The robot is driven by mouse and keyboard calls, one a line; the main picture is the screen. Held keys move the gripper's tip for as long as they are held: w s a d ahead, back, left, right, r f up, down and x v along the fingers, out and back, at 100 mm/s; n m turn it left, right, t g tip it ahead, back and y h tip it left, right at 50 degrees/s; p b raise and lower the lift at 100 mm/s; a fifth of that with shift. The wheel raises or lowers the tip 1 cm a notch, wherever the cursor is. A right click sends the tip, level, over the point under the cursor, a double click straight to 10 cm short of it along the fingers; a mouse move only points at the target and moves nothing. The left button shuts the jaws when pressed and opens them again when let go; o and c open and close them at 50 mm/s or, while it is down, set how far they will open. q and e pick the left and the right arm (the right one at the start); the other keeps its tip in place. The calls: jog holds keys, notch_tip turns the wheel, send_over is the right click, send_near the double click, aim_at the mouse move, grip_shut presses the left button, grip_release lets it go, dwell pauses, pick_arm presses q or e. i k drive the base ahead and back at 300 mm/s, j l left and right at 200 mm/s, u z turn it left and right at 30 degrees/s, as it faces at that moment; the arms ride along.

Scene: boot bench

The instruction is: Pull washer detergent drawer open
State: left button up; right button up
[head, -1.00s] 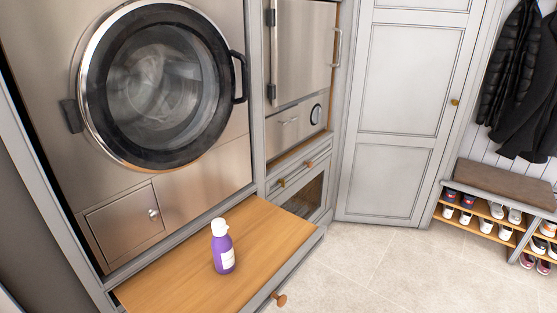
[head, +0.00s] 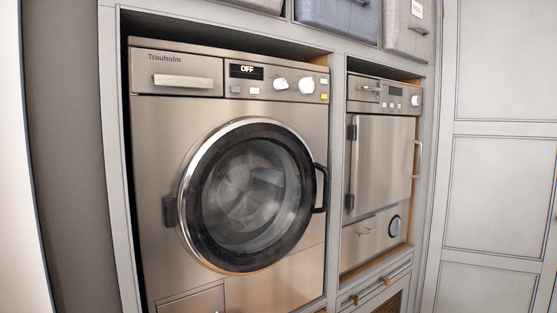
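The washer (head: 155,180) is a stainless front-loader in a grey cabinet, seen left of centre in the head view. Its detergent drawer (head: 155,90) is at the top left of its front, under the name Trauholm. The drawer looks shut, flush with the panel, and has a wide pale bar handle (head: 183,80). The display reads OFF, with knobs to its right. The round door (head: 248,193) looks closed. Neither of my grippers is in view.
A second steel machine (head: 383,165) stands to the right in the same cabinet. Storage bins (head: 338,18) sit on the shelf above. A grey panelled door (head: 500,180) is at the right. A pale vertical surface (head: 22,160) borders the far left.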

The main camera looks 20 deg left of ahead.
aim_at(153, 72)
jog(key=j+u, duration=0.1)
jog(key=u, duration=0.25)
jog(key=j+u, duration=0.1)
jog(key=u, duration=0.25)
